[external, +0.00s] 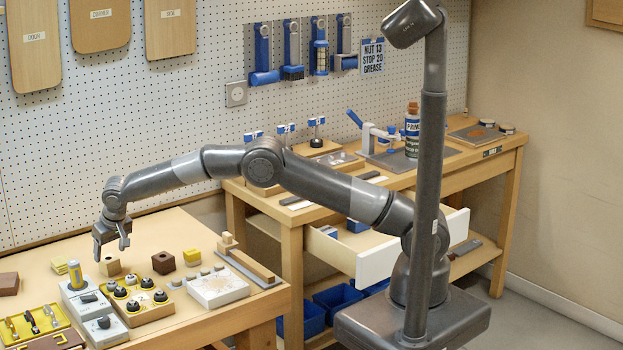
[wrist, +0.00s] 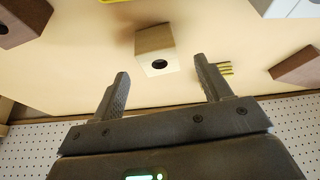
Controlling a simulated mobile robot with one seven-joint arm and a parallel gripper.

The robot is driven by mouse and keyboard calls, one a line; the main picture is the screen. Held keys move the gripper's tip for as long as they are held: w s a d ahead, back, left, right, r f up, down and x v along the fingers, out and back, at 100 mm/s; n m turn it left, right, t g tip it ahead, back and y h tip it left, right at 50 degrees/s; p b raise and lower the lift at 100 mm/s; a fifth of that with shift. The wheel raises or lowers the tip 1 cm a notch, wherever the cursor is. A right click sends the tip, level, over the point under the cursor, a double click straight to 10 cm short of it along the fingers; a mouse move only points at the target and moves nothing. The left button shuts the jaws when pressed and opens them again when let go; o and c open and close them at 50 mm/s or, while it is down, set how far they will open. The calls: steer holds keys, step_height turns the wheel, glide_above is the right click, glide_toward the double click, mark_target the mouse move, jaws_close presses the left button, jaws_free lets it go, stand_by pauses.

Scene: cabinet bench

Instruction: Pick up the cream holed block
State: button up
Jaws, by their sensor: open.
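The cream holed block (external: 110,267) sits on the left bench, just below my gripper (external: 111,250) in the external view. In the wrist view the cream holed block (wrist: 155,50) has a dark round hole in the face turned to the camera. It lies ahead of the gap between my two fingertips (wrist: 161,68), roughly centred. The fingers are spread apart with nothing between them. The external view does not clearly show the height of the fingertips above the block.
A dark brown block (external: 163,262) and a yellow block (external: 192,257) stand to the right. A wooden tray of round dark parts (external: 150,309) and a grey-white box (external: 104,332) are in front. Another brown block (external: 8,284) lies far left. Bare bench surrounds the cream block.

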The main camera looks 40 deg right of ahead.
mark_target(110, 265)
steer(key=shift+x, duration=2.6)
steer(key=shift+w, duration=0.15)
steer(key=shift+c, duration=0.2)
steer(key=c, duration=1)
steer(key=shift+r, duration=0.1)
